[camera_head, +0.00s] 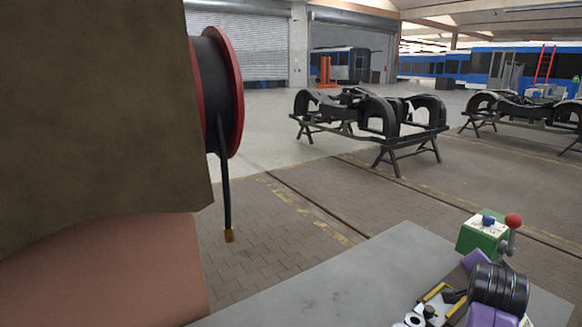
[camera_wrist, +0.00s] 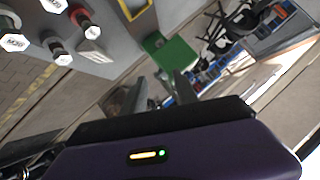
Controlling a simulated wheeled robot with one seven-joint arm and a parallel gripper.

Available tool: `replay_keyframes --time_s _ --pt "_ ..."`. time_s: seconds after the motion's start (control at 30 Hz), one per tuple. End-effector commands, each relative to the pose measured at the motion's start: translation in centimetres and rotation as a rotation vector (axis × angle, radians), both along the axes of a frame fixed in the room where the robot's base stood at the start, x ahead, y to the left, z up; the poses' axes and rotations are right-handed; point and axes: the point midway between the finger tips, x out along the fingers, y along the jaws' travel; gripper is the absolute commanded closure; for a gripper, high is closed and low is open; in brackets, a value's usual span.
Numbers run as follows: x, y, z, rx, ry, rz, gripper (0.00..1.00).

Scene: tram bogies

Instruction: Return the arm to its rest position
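My gripper (camera_wrist: 160,88) shows in the wrist view with its two grey fingers apart and nothing between them. Its purple and black body fills the bottom of that view. In the head view my purple and black arm (camera_head: 498,288) is at the lower right, over the grey table top (camera_head: 335,285); the fingertips cannot be made out clearly there. A green box (camera_head: 484,235) with a red-knobbed lever stands at the table's far edge, just behind the arm. Its green side (camera_wrist: 170,55) lies beyond the fingers in the wrist view, apart from them.
A red and black cable reel (camera_head: 222,95) hangs at left beside a large brown surface (camera_head: 90,120). Bogie frames (camera_head: 375,115) stand across the floor. The table's left part is clear.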

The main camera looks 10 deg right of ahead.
Motion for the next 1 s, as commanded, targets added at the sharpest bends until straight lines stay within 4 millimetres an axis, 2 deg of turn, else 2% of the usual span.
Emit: replay_keyframes --time_s 0.03,0.17,0.3,0.47,0.67,0.8,1.0 --pt "-0.4 0.1 0.1 -0.107 0.007 0.050 0.64" --pt "-0.9 1.8 1.3 -0.356 0.008 0.187 0.64" --pt "-1.9 5.3 1.5 -0.577 0.008 0.331 0.64" --pt "-4.0 10.4 0.6 -0.771 -0.003 0.488 0.64" --pt "-8.2 17.3 -1.7 -0.932 -0.039 0.671 0.64" --pt "-12.1 22.0 -3.5 -0.989 -0.073 0.781 0.64" --pt "-18.6 27.7 -5.7 -0.999 -0.121 0.907 0.64"
